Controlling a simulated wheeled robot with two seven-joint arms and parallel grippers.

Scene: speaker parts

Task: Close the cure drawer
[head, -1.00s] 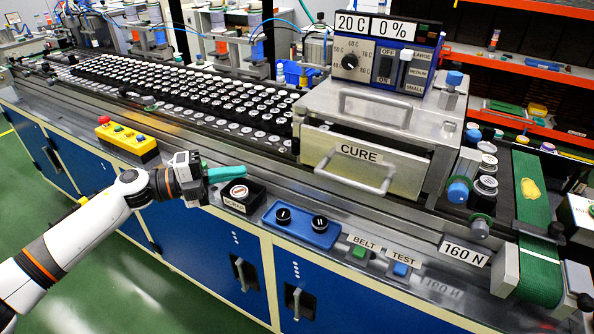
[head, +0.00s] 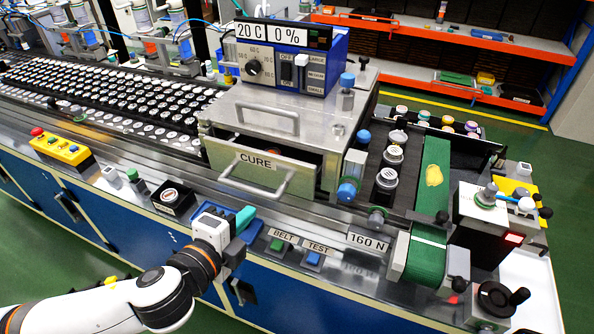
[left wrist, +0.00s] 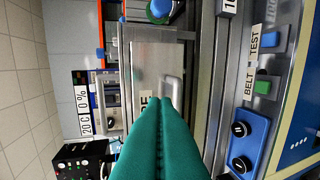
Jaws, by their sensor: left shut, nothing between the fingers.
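The cure drawer (head: 262,171) is a metal drawer front labelled CURE with a bar handle (head: 283,184). It stands out from the metal cure box (head: 285,112), with a dark gap showing behind its top edge. My left gripper (head: 246,217) has teal fingers, shut and empty. It is in front of and below the drawer, over the bench's front edge by the BELT button. In the left wrist view, the shut fingers (left wrist: 158,103) point toward the drawer front (left wrist: 158,65), and their tips overlap the handle (left wrist: 172,88) in the picture; contact cannot be told. My right gripper is not in view.
A control unit (head: 287,58) reading 20 C and 0% sits on the cure box. BELT (head: 278,245) and TEST (head: 313,258) buttons are on the front ledge. A black box (head: 172,200) is left of my gripper. A green belt (head: 432,180) is at right.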

